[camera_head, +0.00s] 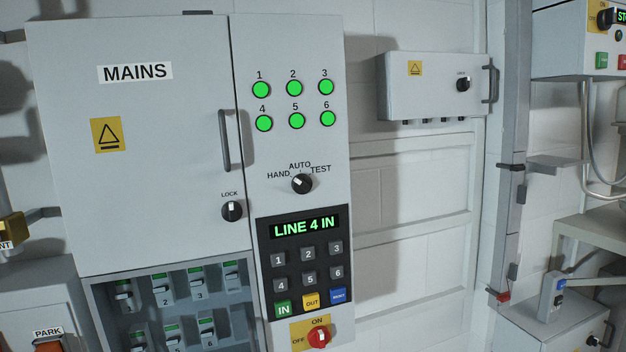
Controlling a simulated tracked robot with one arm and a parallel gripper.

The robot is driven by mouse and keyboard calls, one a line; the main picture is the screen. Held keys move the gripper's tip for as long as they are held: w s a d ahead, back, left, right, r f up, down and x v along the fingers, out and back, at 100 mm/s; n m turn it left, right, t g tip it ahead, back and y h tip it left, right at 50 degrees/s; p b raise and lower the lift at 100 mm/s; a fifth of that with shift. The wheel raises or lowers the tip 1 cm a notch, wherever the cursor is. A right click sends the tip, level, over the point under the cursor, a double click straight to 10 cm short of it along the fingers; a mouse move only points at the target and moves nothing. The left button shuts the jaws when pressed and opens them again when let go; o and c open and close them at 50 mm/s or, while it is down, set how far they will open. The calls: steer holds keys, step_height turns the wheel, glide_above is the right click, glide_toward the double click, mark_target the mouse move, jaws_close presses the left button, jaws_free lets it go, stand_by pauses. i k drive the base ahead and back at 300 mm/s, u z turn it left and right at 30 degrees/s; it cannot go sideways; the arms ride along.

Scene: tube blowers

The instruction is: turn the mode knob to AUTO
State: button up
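The mode knob (302,184) is a round black knob with a white pointer mark. It sits on the light grey cabinet panel below the numbered green lamps. The labels HAND (278,175), AUTO (300,166) and TEST (321,169) are arranged above it from left to right. The white pointer appears tilted to the upper left, on the HAND side of the AUTO label. My gripper is not visible in this view, and nothing touches the knob.
A keypad panel (267,262) showing LINE 4 IN is below the knob, with a red rotary switch (319,337) under it. The MAINS door (170,190) has a projecting handle (225,140) and a lock knob (232,211) left of the mode knob. A wall box (430,92) is at right.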

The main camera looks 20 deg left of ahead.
mark_target(303, 184)
steer(key=i, duration=0.9)
